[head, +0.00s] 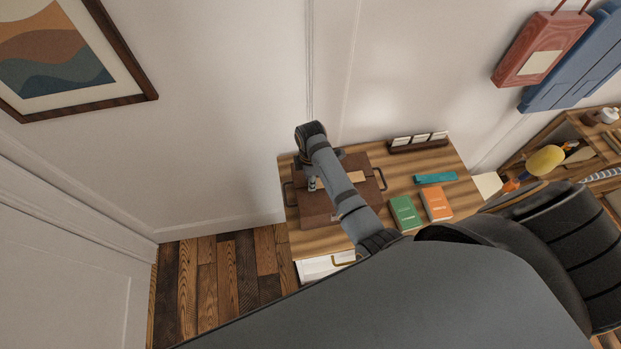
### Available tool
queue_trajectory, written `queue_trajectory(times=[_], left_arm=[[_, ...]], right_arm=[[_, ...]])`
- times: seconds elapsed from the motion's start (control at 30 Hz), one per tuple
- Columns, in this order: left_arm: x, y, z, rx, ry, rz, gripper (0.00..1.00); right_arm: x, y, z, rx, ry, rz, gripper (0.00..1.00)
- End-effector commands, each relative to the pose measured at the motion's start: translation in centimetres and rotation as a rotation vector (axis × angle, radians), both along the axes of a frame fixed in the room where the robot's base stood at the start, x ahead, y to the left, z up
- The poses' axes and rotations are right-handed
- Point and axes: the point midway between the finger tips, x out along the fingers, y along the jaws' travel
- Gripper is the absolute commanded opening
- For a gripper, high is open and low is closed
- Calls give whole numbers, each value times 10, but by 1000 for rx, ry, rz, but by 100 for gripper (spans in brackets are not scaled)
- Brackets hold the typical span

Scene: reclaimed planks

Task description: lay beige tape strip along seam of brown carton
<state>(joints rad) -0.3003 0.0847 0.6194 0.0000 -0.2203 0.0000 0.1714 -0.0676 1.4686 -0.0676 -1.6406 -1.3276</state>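The brown carton (322,207) lies on the wooden table, with a dark handle at its left and right sides. A beige tape strip (355,177) shows on its top, just right of my forearm; the forearm hides part of it and of the carton's middle, so I cannot tell how it lies along the seam. My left arm reaches over the carton. A small part of my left gripper (312,184) shows low over the carton top, beside the forearm. Its fingers are too small and covered to tell open from shut. My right gripper is not in view.
A green book (405,213) and an orange book (437,203) lie right of the carton. A teal item (435,178) lies behind them. A dark card holder (418,143) stands at the table's back edge. A cluttered shelf (570,125) is at the right.

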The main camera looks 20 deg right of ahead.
Motion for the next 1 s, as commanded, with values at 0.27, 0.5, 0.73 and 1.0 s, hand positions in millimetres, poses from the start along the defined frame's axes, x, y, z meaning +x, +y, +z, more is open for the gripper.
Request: queue_trajectory(times=[0.27,0.5,0.73,1.0], left_arm=[[0,-5,-3,-6,0,2,0],[0,-5,-4,-6,-1,1,0],[0,-5,-4,-6,-1,1,0],[1,-5,-4,-6,-1,1,0]], right_arm=[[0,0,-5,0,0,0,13],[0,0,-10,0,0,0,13],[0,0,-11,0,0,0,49],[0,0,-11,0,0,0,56]])
